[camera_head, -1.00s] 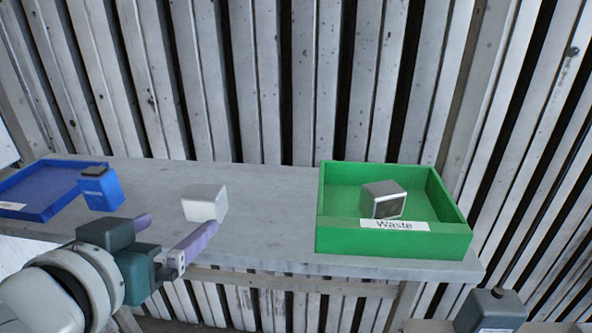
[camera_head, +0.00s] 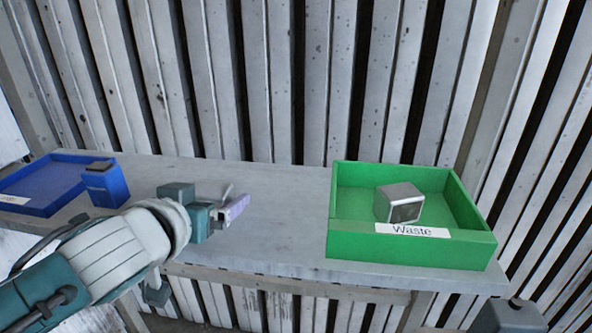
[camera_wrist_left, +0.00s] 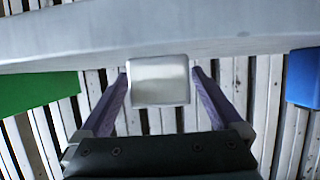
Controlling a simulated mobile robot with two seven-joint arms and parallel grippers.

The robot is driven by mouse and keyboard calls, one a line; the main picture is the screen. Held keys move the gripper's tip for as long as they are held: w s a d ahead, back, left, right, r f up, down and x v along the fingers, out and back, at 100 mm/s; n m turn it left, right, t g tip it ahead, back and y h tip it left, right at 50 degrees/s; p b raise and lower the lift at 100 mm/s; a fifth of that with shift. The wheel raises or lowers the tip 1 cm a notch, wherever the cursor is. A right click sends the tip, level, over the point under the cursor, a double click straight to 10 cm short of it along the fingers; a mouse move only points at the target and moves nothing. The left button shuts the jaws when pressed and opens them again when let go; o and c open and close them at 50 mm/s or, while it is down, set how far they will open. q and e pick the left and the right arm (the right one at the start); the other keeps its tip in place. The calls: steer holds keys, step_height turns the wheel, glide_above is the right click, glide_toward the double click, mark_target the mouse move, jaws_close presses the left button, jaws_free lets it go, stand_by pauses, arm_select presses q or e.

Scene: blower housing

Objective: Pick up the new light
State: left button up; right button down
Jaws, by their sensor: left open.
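The light, a plain pale grey-white block (camera_wrist_left: 160,80), shows in the left wrist view between the two purple fingertips of my left gripper (camera_wrist_left: 160,72). The fingers are open, one on each side of it, with a narrow gap visible at each side. In the head view my left gripper (camera_head: 236,208) is over the middle of the grey table and hides nearly all of the block. A dark grey part of my own shows at the lower right edge, but no right gripper fingers are visible.
A green box labelled Waste (camera_head: 412,250) stands on the right of the table (camera_head: 285,215), holding a silver block with a dark face (camera_head: 400,202). On the left are a blue tray (camera_head: 40,205) and a blue block with a dark top (camera_head: 106,187). Table between gripper and box is clear.

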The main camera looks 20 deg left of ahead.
arm_select(q)
steer(key=c, duration=1.4)
